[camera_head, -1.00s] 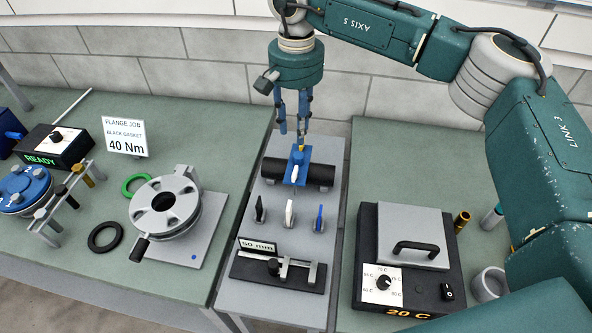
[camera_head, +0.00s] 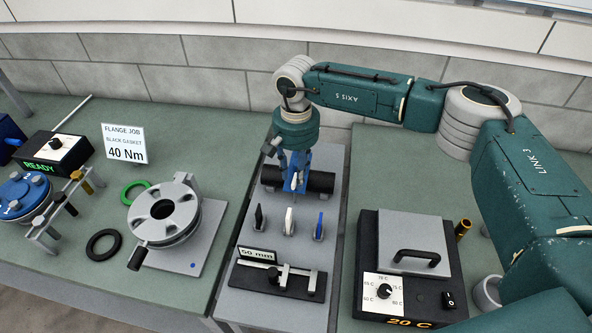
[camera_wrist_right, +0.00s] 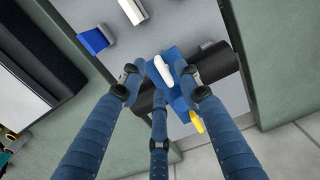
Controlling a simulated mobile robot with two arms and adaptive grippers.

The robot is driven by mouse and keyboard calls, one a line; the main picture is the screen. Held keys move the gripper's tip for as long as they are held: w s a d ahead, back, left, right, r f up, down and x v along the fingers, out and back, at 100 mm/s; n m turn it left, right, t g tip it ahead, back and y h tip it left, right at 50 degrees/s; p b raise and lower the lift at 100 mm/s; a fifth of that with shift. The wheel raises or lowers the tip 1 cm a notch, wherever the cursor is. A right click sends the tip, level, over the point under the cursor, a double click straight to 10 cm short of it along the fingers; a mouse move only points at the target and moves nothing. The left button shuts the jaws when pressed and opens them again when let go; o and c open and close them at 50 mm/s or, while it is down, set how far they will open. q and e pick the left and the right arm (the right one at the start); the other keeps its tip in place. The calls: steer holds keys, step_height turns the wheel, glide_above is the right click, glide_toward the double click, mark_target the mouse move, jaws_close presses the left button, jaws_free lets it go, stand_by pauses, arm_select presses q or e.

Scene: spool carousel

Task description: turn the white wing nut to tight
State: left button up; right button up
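The white wing nut (camera_wrist_right: 163,70) sits on a blue clamp (camera_wrist_right: 182,98) around a black cylinder (camera_wrist_right: 215,62). In the head view the cylinder (camera_head: 318,181) lies on the narrow grey middle stand, and my right gripper largely hides the clamp and nut. My right gripper (camera_head: 294,183) points down over the clamp. In the right wrist view the right gripper (camera_wrist_right: 161,86) is open, with its blue fingers spread on either side of the white wing nut. Contact cannot be told. A yellow wing nut (camera_wrist_right: 197,122) is on the clamp's other side. My left gripper is not in view.
Upright black (camera_head: 259,217), white (camera_head: 289,221) and blue (camera_head: 319,226) tabs stand in front of the cylinder. A 50 mm gauge (camera_head: 278,276) lies nearer. A heater box (camera_head: 410,290) stands right; a flange (camera_head: 163,212) on a plate stands left.

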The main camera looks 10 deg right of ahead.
steer(key=shift+f, duration=0.7)
jaws_close()
